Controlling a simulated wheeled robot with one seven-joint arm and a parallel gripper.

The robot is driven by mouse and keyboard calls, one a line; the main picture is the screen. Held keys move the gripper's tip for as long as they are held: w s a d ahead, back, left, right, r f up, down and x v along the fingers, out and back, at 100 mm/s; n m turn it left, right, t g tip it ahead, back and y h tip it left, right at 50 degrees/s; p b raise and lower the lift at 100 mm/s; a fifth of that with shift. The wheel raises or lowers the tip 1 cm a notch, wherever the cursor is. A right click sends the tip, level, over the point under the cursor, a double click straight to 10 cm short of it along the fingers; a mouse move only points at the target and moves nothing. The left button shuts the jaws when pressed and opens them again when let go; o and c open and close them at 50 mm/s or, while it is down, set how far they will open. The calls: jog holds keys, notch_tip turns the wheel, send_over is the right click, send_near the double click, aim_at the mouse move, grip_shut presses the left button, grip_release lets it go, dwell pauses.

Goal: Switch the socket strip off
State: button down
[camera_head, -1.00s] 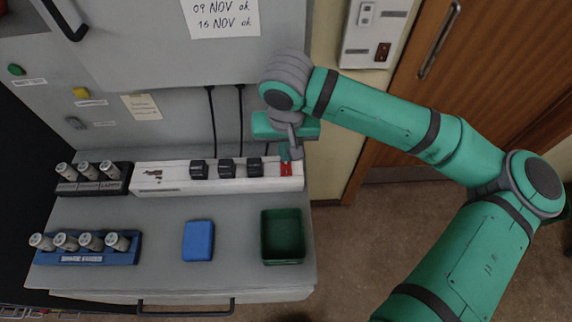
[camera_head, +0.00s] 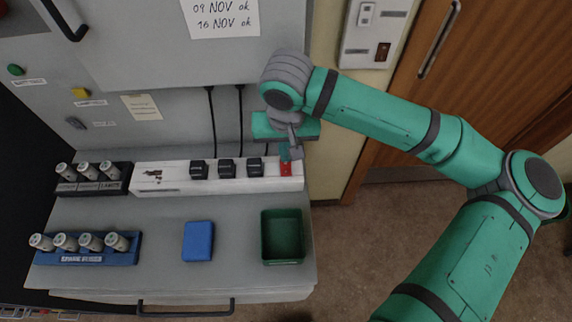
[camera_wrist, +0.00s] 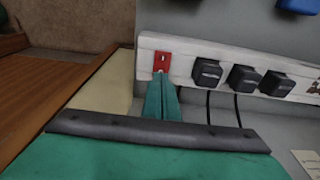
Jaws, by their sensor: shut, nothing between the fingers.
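The white socket strip (camera_head: 220,184) lies along the back of the grey console top, with several black plugs in its sockets. Its red switch (camera_head: 286,169) is at the right end in the head view; in the wrist view the red switch (camera_wrist: 162,61) is at the strip's left end. My gripper (camera_head: 291,158) is shut and empty, with its fingertips right at the switch. In the wrist view my closed fingers (camera_wrist: 161,76) overlap the lower part of the red switch. I cannot tell whether they touch it, and the rocker's position is partly hidden.
A green tray (camera_head: 283,259), a blue box (camera_head: 198,241) and a blue rack of cylinders (camera_head: 86,259) stand in front of the strip. A dark rack (camera_head: 93,187) stands to its left. Black cables hang behind it. A wall switch panel (camera_head: 373,35) is at upper right.

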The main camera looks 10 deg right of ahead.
jog(key=shift+f, duration=0.65)
dwell(0.7)
jog(key=shift+r, duration=0.1)
notch_tip(320, 180, up, 7)
dwell(0.8)
dwell(0.5)
